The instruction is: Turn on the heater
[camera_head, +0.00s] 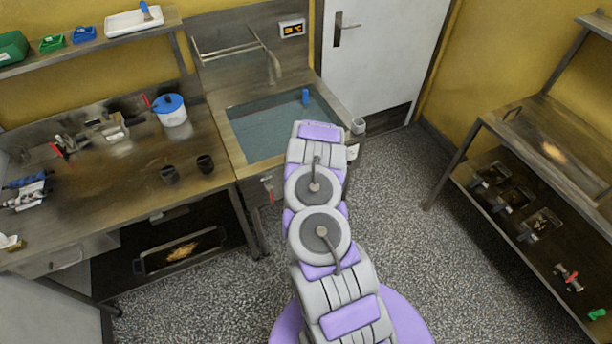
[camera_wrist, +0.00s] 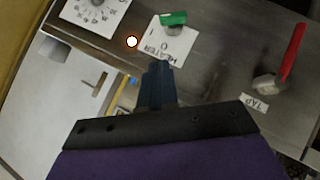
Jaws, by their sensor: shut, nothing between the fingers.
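The heater switch is a green knob (camera_wrist: 174,18) in the wrist view, on a metal panel. A white label (camera_wrist: 168,45) reading HEATER, with I and O marks, shows upside down by it. A round light (camera_wrist: 131,41) with an orange rim and bright centre sits left of the label. My gripper (camera_wrist: 157,68) is shut and empty, its dark fingertips overlapping the label's lower edge in the picture, apart from the knob. I cannot tell whether the tips touch the panel. In the head view my arm hides the gripper and knob.
A red tap handle (camera_wrist: 293,55) with a TAP label (camera_wrist: 254,102) is on the right of the panel. A numbered white dial (camera_wrist: 96,14) is at upper left. The sink (camera_head: 265,130) holds water; a display (camera_head: 292,29) is above it. The floor (camera_head: 420,250) right of my arm is clear.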

